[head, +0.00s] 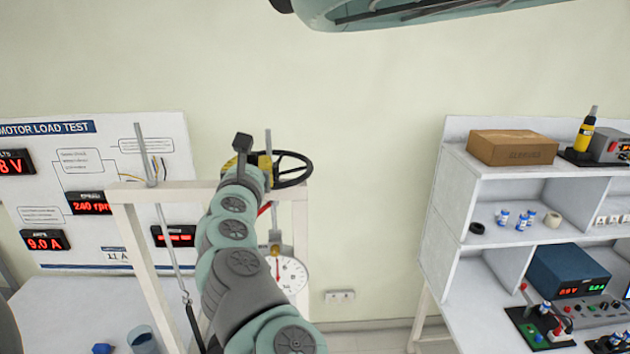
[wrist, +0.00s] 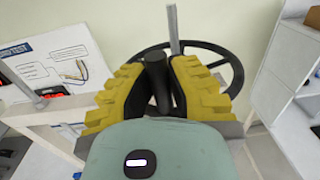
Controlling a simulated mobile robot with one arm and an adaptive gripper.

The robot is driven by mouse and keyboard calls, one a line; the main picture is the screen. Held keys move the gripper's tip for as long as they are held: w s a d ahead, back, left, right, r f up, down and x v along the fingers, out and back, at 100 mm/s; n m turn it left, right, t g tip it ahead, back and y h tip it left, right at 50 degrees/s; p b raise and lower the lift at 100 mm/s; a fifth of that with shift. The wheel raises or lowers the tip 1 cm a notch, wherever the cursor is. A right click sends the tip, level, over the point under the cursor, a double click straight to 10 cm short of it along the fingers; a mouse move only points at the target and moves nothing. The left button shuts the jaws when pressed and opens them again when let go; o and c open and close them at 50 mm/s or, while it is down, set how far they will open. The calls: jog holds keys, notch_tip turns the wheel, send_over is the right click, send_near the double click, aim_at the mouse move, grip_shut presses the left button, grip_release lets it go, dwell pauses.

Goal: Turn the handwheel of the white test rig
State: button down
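The white test rig (head: 128,194) is a pale frame at left centre in the head view. Its black spoked handwheel (head: 293,182) lies flat on top, around a thin upright metal rod (head: 268,143). In the wrist view the handwheel's rim (wrist: 236,70) curves behind and to the right of my gripper. The wheel's black upright handle (wrist: 156,80) stands between my gripper's yellow fingers (wrist: 158,72). Both fingertips are close in on the handle and appear to touch it. In the head view my arm hides the wheel's left side and most of my gripper (head: 250,165).
A dial gauge (head: 290,274) hangs below the wheel, beside my arm. A display board (head: 95,165) stands behind at left. A white shelf bench (head: 450,200) with a cardboard box (head: 511,147) and instruments is at right.

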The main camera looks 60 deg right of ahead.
jog(key=shift+s+d+r+p, duration=0.1)
jog(key=shift+s+r+p, duration=0.1)
jog(key=shift+s+p, duration=0.35)
jog(key=shift+s+d+f+p, duration=0.1)
jog(key=shift+s+d+p, duration=0.2)
jog(key=shift+p, duration=0.5)
jog(key=shift+s+d, duration=0.15)
jog(key=shift+s, duration=0.05)
jog(key=c, duration=0.9)
grip_release()
jog(key=shift+f, duration=0.1)
jog(key=v, duration=0.7)
jog(key=shift+s, duration=0.2)
